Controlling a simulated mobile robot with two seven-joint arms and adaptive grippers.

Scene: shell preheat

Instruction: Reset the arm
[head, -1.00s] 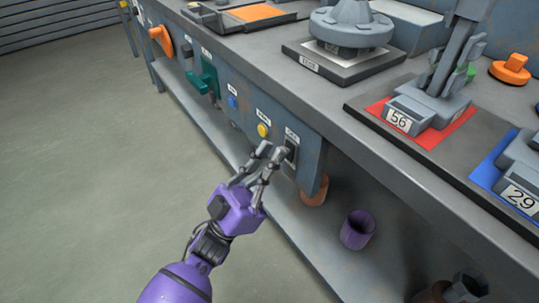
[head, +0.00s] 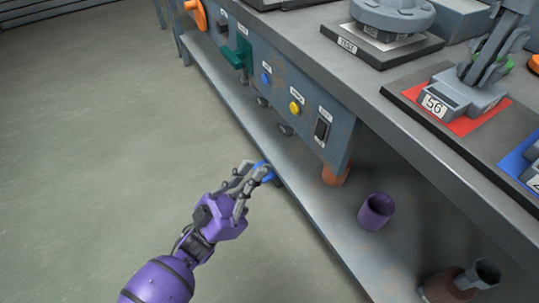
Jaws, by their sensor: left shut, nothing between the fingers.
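My purple left arm comes in from the bottom left. Its grey gripper (head: 243,180) is shut and empty over the floor, in front of the lower shelf's edge. It is apart from the bench's front panel (head: 262,70). That panel carries a black switch (head: 322,130), a yellow button (head: 295,107), a blue button (head: 266,78) and a green handle (head: 232,58). My right gripper is out of view.
A purple cup (head: 376,211) stands on the lower shelf. A blue thing (head: 264,171) shows partly behind my left fingers. On the bench top are a round grey fixture (head: 392,14) and a block labelled 56 (head: 462,95). The floor at left is clear.

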